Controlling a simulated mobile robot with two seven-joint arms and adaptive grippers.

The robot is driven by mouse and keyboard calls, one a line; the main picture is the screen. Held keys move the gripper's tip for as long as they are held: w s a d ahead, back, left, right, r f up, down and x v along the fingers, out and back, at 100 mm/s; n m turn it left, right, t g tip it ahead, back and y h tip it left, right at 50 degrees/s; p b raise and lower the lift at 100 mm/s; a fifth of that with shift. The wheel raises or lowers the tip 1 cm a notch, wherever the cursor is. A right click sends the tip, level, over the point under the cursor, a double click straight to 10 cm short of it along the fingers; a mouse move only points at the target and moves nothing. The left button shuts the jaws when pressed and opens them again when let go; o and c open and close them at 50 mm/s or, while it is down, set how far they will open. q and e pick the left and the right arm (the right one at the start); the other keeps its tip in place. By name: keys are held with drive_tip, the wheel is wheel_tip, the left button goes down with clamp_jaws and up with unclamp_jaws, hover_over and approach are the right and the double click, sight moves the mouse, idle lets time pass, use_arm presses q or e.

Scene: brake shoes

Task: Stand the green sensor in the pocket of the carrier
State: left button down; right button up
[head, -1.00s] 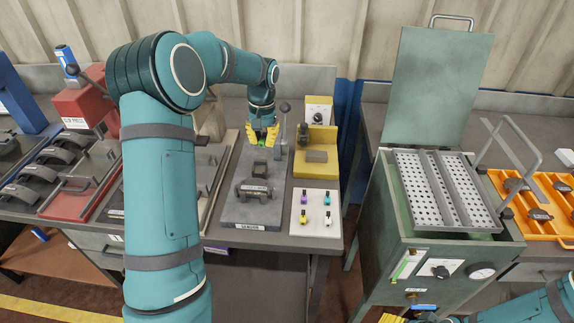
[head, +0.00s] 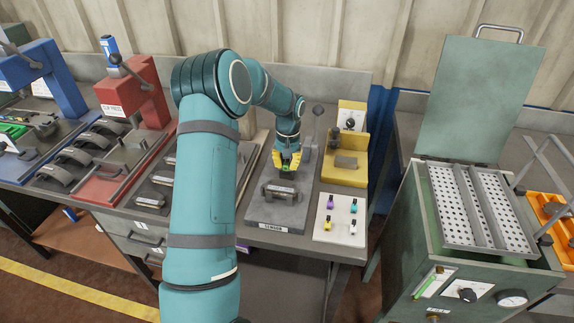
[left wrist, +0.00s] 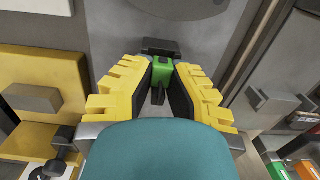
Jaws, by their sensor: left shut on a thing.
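My left gripper (head: 287,168) is shut on the green sensor (head: 285,168), over the grey station plate labelled SENSOR. In the left wrist view the green sensor (left wrist: 162,74) stands upright between the two yellow fingers (left wrist: 162,85), a dark prong showing below it. A dark block (left wrist: 160,46), which may be the carrier, lies just beyond the sensor; I cannot tell whether they touch, and its pocket is hidden. A dark metal part with a bar (head: 283,193) lies on the plate in front of the gripper. My right gripper is out of view.
A white board (head: 340,218) with several small coloured pieces lies right of the station plate (head: 262,213). A yellow fixture (head: 358,144) stands behind it. A red press (head: 135,92) stands left.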

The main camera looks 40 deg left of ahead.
use_arm(q)
drive_tip(key=shift+f, duration=0.2)
drive_tip(key=shift+f, duration=0.5)
drive_tip(key=shift+s+b, duration=0.1)
drive_tip(key=shift+b, duration=0.2)
drive_tip(key=c, duration=1.1)
unclamp_jaws()
drive_tip(key=shift+d+f, duration=0.1)
drive_tip(key=shift+f, duration=0.05)
drive_tip(key=shift+r+p, duration=0.3)
drive_tip(key=shift+r, duration=0.2)
drive_tip(key=r, duration=0.4)
drive_tip(key=r+p, duration=0.1)
drive_tip(key=r, duration=0.3)
drive_tip(key=w+r, duration=0.1)
drive_tip(key=r, duration=0.3)
drive_tip(key=shift+r+p, duration=0.2)
drive_tip(key=shift+p, duration=0.15)
drive_tip(key=shift+r, duration=0.1)
